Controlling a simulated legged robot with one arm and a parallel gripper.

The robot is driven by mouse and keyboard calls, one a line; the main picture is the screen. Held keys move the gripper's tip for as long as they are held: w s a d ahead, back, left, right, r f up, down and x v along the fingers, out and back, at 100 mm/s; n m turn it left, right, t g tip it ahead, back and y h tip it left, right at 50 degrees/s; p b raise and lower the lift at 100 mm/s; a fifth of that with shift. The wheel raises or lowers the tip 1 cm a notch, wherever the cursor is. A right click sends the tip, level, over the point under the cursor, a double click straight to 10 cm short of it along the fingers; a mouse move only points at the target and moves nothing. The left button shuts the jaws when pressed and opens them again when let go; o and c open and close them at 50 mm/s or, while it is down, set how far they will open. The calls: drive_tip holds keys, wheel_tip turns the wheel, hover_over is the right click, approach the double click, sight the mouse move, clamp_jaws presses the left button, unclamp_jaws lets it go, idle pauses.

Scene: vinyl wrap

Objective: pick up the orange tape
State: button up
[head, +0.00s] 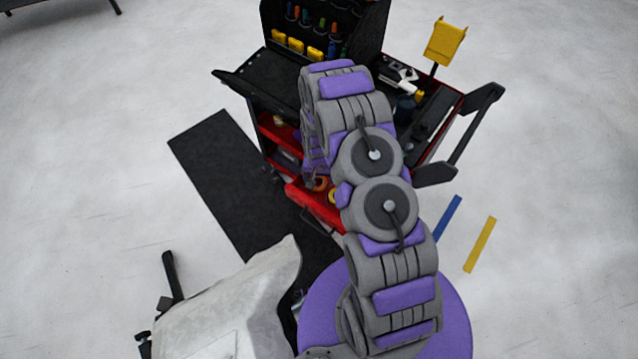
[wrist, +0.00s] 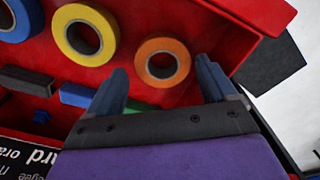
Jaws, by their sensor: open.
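The orange tape (wrist: 178,48) is a ring-shaped roll lying on the red surface of the cart drawer (wrist: 210,22), in the upper middle of the wrist view. My gripper (wrist: 163,78) is open, with two dark blue-grey fingers pointing toward the roll. The roll shows between and just beyond the fingertips, and nothing is between the fingers. I cannot tell how far the tips are from it in depth. In the head view an orange roll (head: 320,184) shows small in the red drawer, partly hidden by my arm, and my gripper's fingers are hidden there.
A yellow tape roll (wrist: 84,35) sits left of the orange one, and a blue roll (wrist: 12,18) is at the corner. Blue and green bars (wrist: 138,105) lie below. The black and red tool cart (head: 275,75) stands ahead, on a pale floor with a black mat (head: 220,170).

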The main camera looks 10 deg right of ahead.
wheel_tip(320, 180, down, 2)
drive_tip(key=shift+a+f, duration=0.15)
drive_tip(key=shift+f, duration=0.05)
drive_tip(key=shift+a, duration=0.1)
drive_tip(key=c, duration=0.8)
drive_tip(key=shift+r, duration=0.2)
